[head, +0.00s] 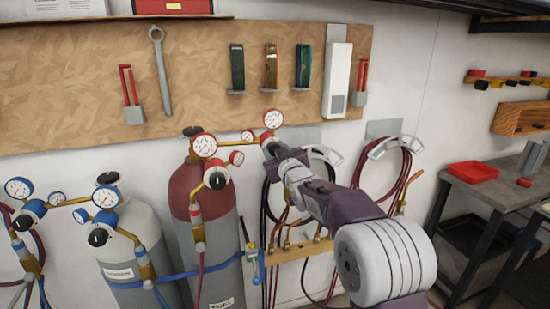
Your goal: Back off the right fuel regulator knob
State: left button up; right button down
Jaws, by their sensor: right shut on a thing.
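The fuel cylinder (222,250) stands upright, dark red on top and grey below, with a "FUEL" label. Its right regulator is at the upper right, with a red-rimmed gauge (273,119) and a smaller gauge (237,158). My right gripper (270,147) is shut at this regulator's right fuel regulator knob, just below the larger gauge. The left fuel regulator has a red-rimmed gauge (204,145) and a black-faced knob (217,179), untouched. My left gripper is not in view.
A pale cylinder (130,235) with blue-rimmed gauges stands left of the fuel cylinder. Coiled hoses (386,180) hang on the wall behind my right arm. A wooden tool board (90,70) is above. A workbench (480,185) with a red tray (473,172) stands at right.

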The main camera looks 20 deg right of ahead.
jog(key=n+b, duration=0.1)
jog(key=n, duration=0.1)
jog(key=n+b, duration=0.2)
jog(key=shift+f+n, duration=0.2)
jog(key=shift+n, duration=0.1)
jog(key=n+b, duration=0.2)
jog(key=n, duration=0.1)
jog(key=shift+n, duration=0.3)
jog(key=n+b, duration=0.2)
jog(key=n, duration=0.2)
jog(key=shift+n, duration=0.3)
jog(key=n+b, duration=0.1)
jog(key=n, duration=0.3)
jog(key=shift+r+n, duration=0.1)
jog(key=shift+n, duration=0.2)
jog(key=c, duration=0.9)
grip_release()
